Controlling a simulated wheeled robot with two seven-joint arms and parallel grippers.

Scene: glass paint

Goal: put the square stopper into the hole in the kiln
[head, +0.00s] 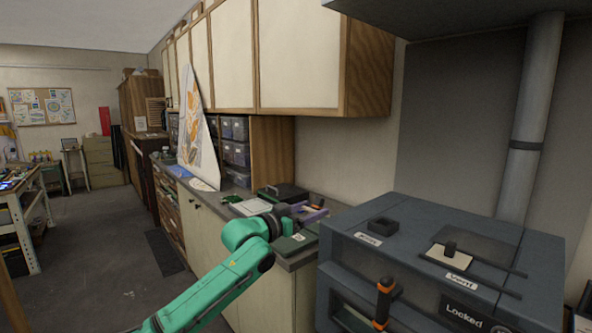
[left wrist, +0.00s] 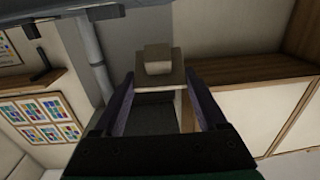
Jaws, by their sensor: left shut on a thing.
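My left gripper (head: 311,213) is over the counter beside the kiln. In the left wrist view, its purple fingers (left wrist: 160,100) are shut on a pale beige square piece with a block-like knob, which looks like the square stopper (left wrist: 158,62). The stopper is hard to make out in the head view. The dark grey kiln (head: 345,232) stands at the right. On its top is a raised black square collar (head: 382,226), likely the hole, with a label in front. The stopper is apart from the kiln. My right gripper is out of view.
A black case (head: 283,192) is on the counter. A grey pipe (head: 524,130) rises behind the kiln.

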